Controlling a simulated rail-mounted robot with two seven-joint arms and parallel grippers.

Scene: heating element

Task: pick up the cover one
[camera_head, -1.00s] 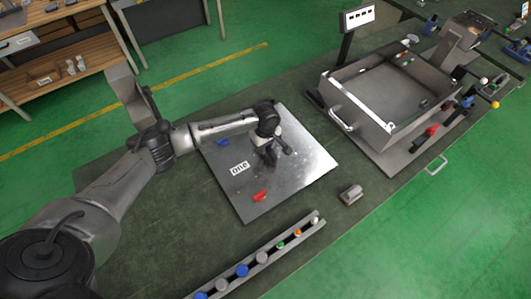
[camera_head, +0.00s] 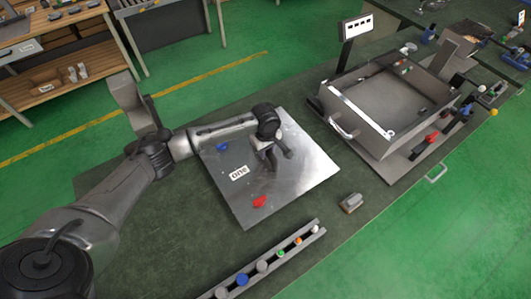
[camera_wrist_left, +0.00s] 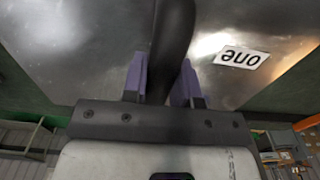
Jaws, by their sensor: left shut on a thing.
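The cover one is a shiny flat metal plate (camera_head: 300,185) with a white "one" label (camera_head: 239,172), lying at the middle of the dark green table. Its dark handle (camera_wrist_left: 172,45) rises between the purple fingers in the left wrist view. My left gripper (camera_head: 268,156) is over the middle of the plate, shut on that handle. The gripper and arm hide part of the handle in the head view. I cannot tell whether the plate is clear of the table. My right gripper is not in view.
A blue piece (camera_head: 222,147) and a red piece (camera_head: 260,202) show at the plate's edges. A small grey block (camera_head: 351,203) lies to its right. A rail with coloured buttons (camera_head: 309,243) is in front. An open metal box (camera_head: 345,116) stands at the right.

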